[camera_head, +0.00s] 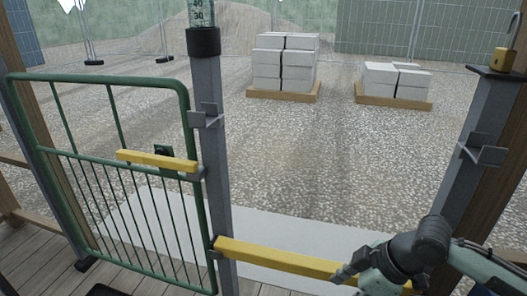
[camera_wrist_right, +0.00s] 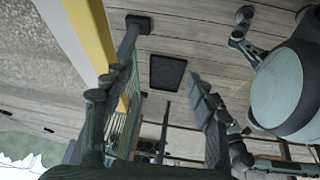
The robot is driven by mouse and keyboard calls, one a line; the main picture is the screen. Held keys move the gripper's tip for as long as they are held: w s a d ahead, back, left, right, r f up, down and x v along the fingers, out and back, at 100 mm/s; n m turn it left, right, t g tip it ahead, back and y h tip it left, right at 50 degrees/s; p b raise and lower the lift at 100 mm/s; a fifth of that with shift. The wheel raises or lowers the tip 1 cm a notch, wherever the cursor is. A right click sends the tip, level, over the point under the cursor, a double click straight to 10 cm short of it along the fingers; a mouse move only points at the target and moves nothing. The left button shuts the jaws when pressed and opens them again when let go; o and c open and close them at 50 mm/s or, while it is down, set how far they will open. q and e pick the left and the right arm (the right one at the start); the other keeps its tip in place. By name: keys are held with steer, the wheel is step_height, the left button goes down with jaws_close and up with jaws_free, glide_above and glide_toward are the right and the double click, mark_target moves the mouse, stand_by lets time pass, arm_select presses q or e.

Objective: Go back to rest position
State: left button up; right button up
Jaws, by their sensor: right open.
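My right gripper (camera_head: 348,274) is at the lower right of the head view, close to the right part of a long yellow bar (camera_head: 270,256). In the right wrist view its two dark fingers (camera_wrist_right: 156,80) are spread apart with nothing between them. The yellow bar (camera_wrist_right: 92,35) passes to the left of the fingers there, outside the gap. In the head view the bar starts at the grey left post and runs low to the right; my arm covers its right part. My left gripper is not identifiable in either view.
A green barred gate (camera_head: 190,230) with a short yellow bar (camera_head: 155,159) is at left. Pallets of blocks stand on gravel beyond. A dark square (camera_wrist_right: 167,72) lies on the planks.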

step_height(320, 180, down, 12)
steer(key=d+m+t+h, duration=0.2)
steer(key=d+m, duration=0.1)
steer(key=m, duration=0.4)
arm_select(q)
steer(key=shift+s+d+f, duration=0.1)
steer(key=shift+s+f, duration=0.1)
steer(key=shift+f, duration=0.5)
arm_select(e)
steer(key=s+d+f+m+g+h, duration=0.1)
steer(key=s+d+f+m+h, duration=0.3)
steer(key=s+d+f, duration=0.5)
steer(key=s, duration=0.3)
steer(key=shift+s+d+f+m+g, duration=0.2)
steer(key=shift+s+m+g, duration=0.1)
steer(key=shift+s+m, duration=0.1)
